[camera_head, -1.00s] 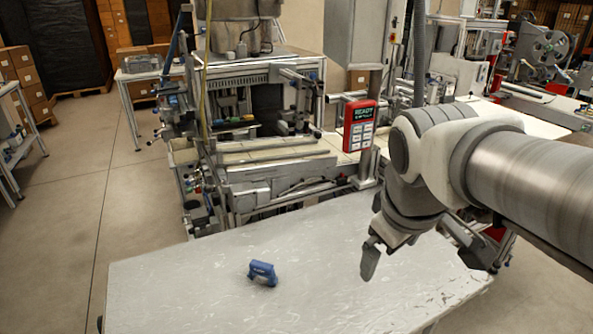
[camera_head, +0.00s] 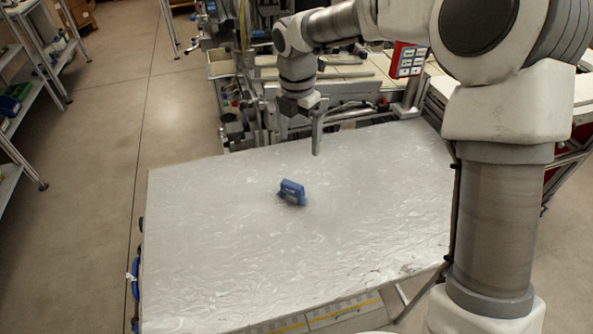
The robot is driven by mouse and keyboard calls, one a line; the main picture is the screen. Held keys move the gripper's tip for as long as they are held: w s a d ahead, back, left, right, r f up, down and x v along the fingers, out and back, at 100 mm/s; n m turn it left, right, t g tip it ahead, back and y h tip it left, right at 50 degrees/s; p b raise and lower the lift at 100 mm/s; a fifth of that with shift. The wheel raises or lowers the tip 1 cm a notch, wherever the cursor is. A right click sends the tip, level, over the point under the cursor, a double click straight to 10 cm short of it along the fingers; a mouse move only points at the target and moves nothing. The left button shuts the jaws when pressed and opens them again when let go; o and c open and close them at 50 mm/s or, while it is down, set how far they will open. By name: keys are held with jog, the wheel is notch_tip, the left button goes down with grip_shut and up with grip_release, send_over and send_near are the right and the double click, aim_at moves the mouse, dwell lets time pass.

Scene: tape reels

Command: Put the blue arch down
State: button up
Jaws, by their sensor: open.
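The blue arch (camera_head: 292,188) stands on the silver-grey table (camera_head: 210,270), near the middle of its top, with its legs down. My gripper (camera_head: 301,141) is above the far part of the table, beyond the arch and a little to its right in the picture. Its fingers point down and are apart, with nothing between them. The gripper does not touch the arch.
A machine with metal rails (camera_head: 345,112) stands behind the table's far edge. A red panel with buttons (camera_head: 408,60) is at its right. Shelves (camera_head: 30,95) stand at the far left. The tabletop around the arch is clear.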

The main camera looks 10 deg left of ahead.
aim_at(292, 184)
jog(key=f, duration=0.6)
jog(key=a+f+n, duration=0.1)
jog(key=f, duration=0.6)
jog(key=w+f+n, duration=0.1)
jog(key=f, duration=0.5)
jog(key=shift+a+f+b, duration=0.25)
jog(key=shift+a+b, duration=0.05)
jog(key=shift+a, duration=0.1)
jog(key=shift+r, duration=0.1)
jog(key=c, duration=1.4)
jog(key=shift+r, duration=0.15)
